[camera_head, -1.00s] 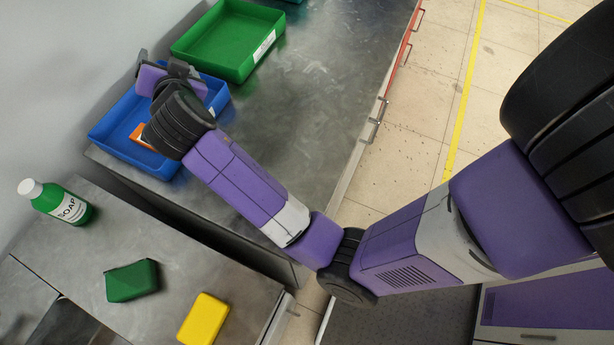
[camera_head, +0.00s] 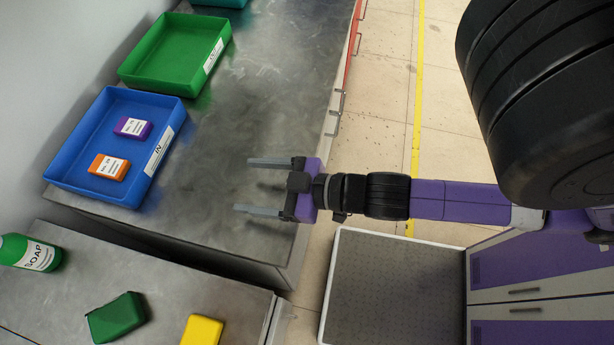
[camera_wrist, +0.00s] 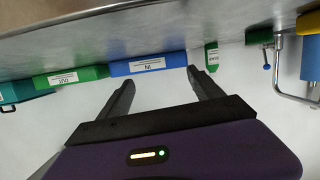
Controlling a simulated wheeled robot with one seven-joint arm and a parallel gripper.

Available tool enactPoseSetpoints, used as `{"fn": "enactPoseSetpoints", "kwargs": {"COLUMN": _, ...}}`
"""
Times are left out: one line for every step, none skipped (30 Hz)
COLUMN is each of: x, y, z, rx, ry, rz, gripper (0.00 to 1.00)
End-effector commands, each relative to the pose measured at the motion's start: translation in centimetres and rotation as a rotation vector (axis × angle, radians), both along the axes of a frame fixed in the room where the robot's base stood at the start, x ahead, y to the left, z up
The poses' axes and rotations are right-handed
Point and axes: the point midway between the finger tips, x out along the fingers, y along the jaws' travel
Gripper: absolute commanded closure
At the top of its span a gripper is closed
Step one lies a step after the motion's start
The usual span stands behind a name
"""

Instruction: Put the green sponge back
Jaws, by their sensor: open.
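The green sponge (camera_head: 117,318) lies on the lower metal counter at the lower left of the head view, left of a yellow sponge (camera_head: 202,330). In the wrist view a green edge, perhaps the green sponge, shows near the top right, partly cut off. My gripper (camera_head: 255,186) is open and empty. It is over the front edge of the metal table, up and to the right of the green sponge and well apart from it. In the wrist view its two fingers (camera_wrist: 160,92) stand apart with nothing between them.
A blue tray (camera_head: 66,170) holds a purple box (camera_head: 133,127) and an orange box (camera_head: 109,167). A green tray (camera_head: 135,72) stands behind it. The table right of the trays is clear.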

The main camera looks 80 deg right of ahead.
Motion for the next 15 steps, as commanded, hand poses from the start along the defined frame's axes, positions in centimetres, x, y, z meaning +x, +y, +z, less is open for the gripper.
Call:
{"fn": "enactPoseSetpoints", "kwargs": {"x": -2.5, "y": 0.9, "z": 0.1, "rx": 0.010, "ry": 0.015, "rz": 0.009, "gripper": 0.25}}
{"fn": "enactPoseSetpoints", "kwargs": {"x": -3.6, "y": 1.5, "z": 0.4, "rx": 0.014, "ry": 0.017, "rz": 0.014, "gripper": 0.25}}
{"fn": "enactPoseSetpoints", "kwargs": {"x": -5.1, "y": 2.3, "z": 0.8, "rx": 0.023, "ry": 0.018, "rz": 0.019, "gripper": 0.25}}
{"fn": "enactPoseSetpoints", "kwargs": {"x": -6.0, "y": 2.8, "z": 1.2, "rx": 0.030, "ry": 0.018, "rz": 0.019, "gripper": 0.25}}
{"fn": "enactPoseSetpoints", "kwargs": {"x": -6.9, "y": 3.3, "z": 1.5, "rx": 0.036, "ry": 0.018, "rz": 0.019, "gripper": 0.25}}
{"fn": "enactPoseSetpoints", "kwargs": {"x": -8.0, "y": 3.9, "z": 2.1, "rx": 0.045, "ry": 0.016, "rz": 0.016, "gripper": 0.25}}
{"fn": "enactPoseSetpoints", "kwargs": {"x": -8.7, "y": 4.3, "z": 2.5, "rx": 0.050, "ry": 0.014, "rz": 0.013, "gripper": 0.25}}
{"fn": "enactPoseSetpoints", "kwargs": {"x": -9.2, "y": 4.6, "z": 2.8, "rx": 0.055, "ry": 0.012, "rz": 0.009, "gripper": 0.25}}
{"fn": "enactPoseSetpoints", "kwargs": {"x": -9.9, "y": 4.9, "z": 3.3, "rx": 0.062, "ry": 0.010, "rz": 0.003, "gripper": 0.25}}
{"fn": "enactPoseSetpoints", "kwargs": {"x": -10.2, "y": 5.1, "z": 3.6, "rx": 0.065, "ry": 0.008, "rz": -0.001, "gripper": 0.25}}
{"fn": "enactPoseSetpoints", "kwargs": {"x": -10.5, "y": 5.3, "z": 3.8, "rx": 0.068, "ry": 0.007, "rz": -0.005, "gripper": 0.25}}
{"fn": "enactPoseSetpoints", "kwargs": {"x": -10.9, "y": 5.5, "z": 4.1, "rx": 0.071, "ry": 0.004, "rz": -0.009, "gripper": 0.25}}
{"fn": "enactPoseSetpoints", "kwargs": {"x": -11.0, "y": 5.6, "z": 4.3, "rx": 0.074, "ry": 0.003, "rz": -0.011, "gripper": 0.25}}
{"fn": "enactPoseSetpoints", "kwargs": {"x": -11.1, "y": 5.6, "z": 4.4, "rx": 0.074, "ry": 0.003, "rz": -0.013, "gripper": 0.25}}
{"fn": "enactPoseSetpoints", "kwargs": {"x": -11.2, "y": 5.7, "z": 4.5, "rx": 0.075, "ry": 0.002, "rz": -0.016, "gripper": 0.25}}
